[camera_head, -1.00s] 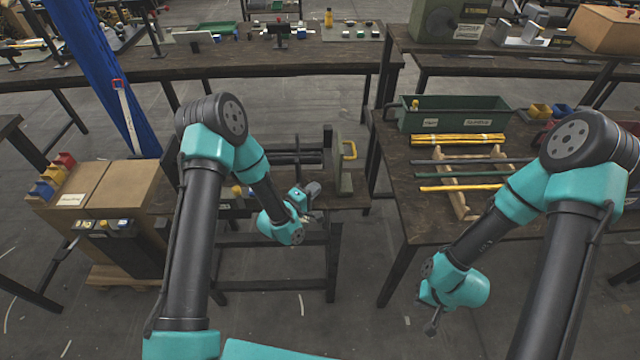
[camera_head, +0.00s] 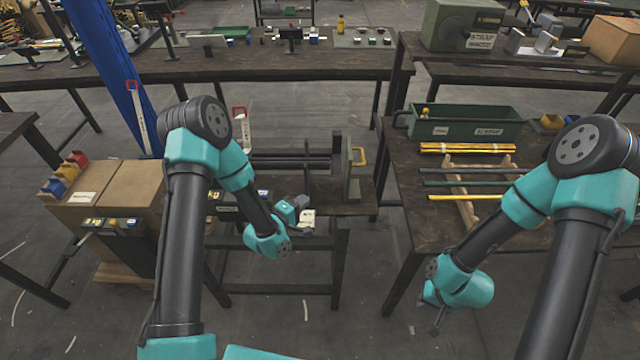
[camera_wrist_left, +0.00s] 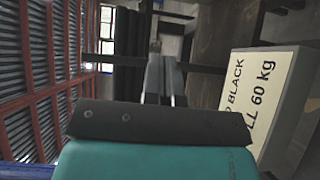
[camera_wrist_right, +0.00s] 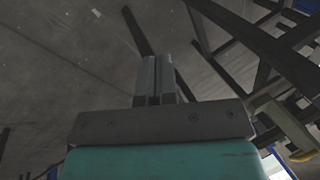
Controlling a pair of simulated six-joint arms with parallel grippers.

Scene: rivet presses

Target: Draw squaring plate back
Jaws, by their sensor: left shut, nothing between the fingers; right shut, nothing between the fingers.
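A grey-green upright plate (camera_head: 351,170), which I take to be the squaring plate, stands at the right end of the small bench in the middle. A yellow handle (camera_head: 360,156) sticks out on its right side. Long dark bars (camera_head: 290,160) lie to its left. My left gripper (camera_head: 305,208) is shut and empty, left of and nearer than the plate, apart from it. It also shows in the left wrist view (camera_wrist_left: 165,95), beside a block with a white label (camera_wrist_left: 258,95). My right gripper (camera_head: 436,328) is shut and empty, low over the floor; it also shows in the right wrist view (camera_wrist_right: 155,95).
A right-hand table (camera_head: 405,215) holds a green bin (camera_head: 465,122), yellow rods (camera_head: 468,148) and a wooden rack. A brown cabinet (camera_head: 100,185) stands left of the small bench. Open floor lies between the bench and the right-hand table.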

